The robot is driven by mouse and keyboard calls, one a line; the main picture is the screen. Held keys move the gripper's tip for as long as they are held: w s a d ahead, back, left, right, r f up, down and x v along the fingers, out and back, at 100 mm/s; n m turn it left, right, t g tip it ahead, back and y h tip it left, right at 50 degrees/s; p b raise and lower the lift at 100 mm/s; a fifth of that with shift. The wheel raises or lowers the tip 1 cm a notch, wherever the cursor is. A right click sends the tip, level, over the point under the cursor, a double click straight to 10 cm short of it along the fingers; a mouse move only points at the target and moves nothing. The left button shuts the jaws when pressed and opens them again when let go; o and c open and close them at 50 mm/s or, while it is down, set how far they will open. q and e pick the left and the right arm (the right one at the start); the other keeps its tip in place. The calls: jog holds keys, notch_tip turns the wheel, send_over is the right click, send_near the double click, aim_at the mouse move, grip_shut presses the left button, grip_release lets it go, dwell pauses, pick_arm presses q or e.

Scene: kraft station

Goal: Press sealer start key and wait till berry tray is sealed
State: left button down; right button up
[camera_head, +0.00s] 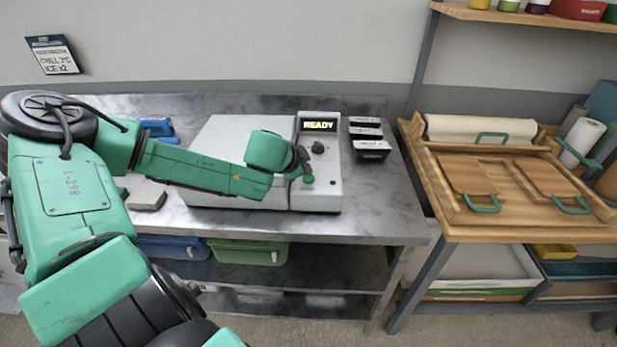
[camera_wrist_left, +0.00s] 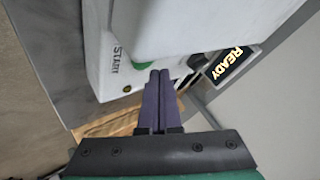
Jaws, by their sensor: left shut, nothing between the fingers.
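The sealer (camera_head: 222,138) is a white box on the steel table, with a control panel at its right side. Its lit display (camera_head: 319,126) reads READY, and it also shows in the left wrist view (camera_wrist_left: 229,63). The green start key (camera_head: 308,180) is on the panel's front, beside the START label (camera_wrist_left: 117,60); the key also shows in the left wrist view (camera_wrist_left: 140,65). My left gripper (camera_head: 303,165) is shut and empty, its purple fingertips (camera_wrist_left: 157,72) close to the key. I cannot tell whether they touch it. No berry tray is visible. My right gripper is out of view.
A dark knob (camera_head: 318,147) is on the panel above the key. A grey block (camera_head: 147,198) lies at the left front. A wooden bench (camera_head: 445,222) stands to the right, past a gap.

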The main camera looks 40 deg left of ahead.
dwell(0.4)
pick_arm(q)
jog(key=shift+f, duration=0.45)
jog(key=shift+f, duration=0.25)
dwell(0.3)
jog(key=shift+s+d+f+b, duration=0.2)
jog(key=shift+f+b, duration=0.25)
dwell(0.6)
jog(key=shift+w+a+r+p, duration=0.15)
jog(key=shift+r+p, duration=0.35)
jog(key=shift+p, duration=0.2)
jog(key=shift+a+r+p, duration=0.35)
jog(key=shift+r+p, duration=0.05)
jog(key=shift+p, duration=0.1)
jog(key=shift+d+r, duration=0.1)
jog(key=shift+d, duration=0.05)
